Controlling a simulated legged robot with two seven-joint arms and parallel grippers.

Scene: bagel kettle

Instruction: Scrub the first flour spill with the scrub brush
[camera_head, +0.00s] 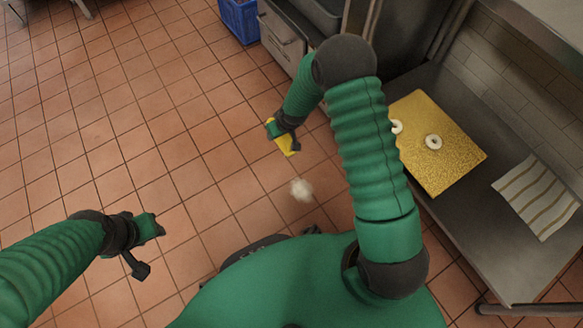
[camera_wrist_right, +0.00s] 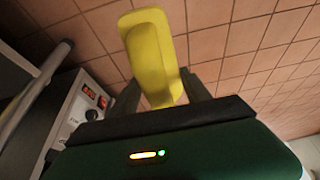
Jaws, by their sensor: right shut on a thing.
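A pale flour spill (camera_head: 301,189) lies on the tiled floor in the middle of the head view. My right gripper (camera_head: 284,136) is shut on a yellow scrub brush (camera_head: 291,145), held a little beyond the spill and apart from it in the picture. The brush also shows in the right wrist view (camera_wrist_right: 152,52), between the two fingers. Its bristles cannot be made out. My left gripper (camera_head: 150,243) is over the floor at the left with nothing visible in it; its jaw opening cannot be made out.
A steel counter (camera_head: 462,221) at the right bears a golden board (camera_head: 450,166) with white rings and a striped cloth (camera_head: 536,197). A blue crate (camera_head: 240,20) stands at the top beside a steel cabinet (camera_head: 281,42). The floor at the left is clear.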

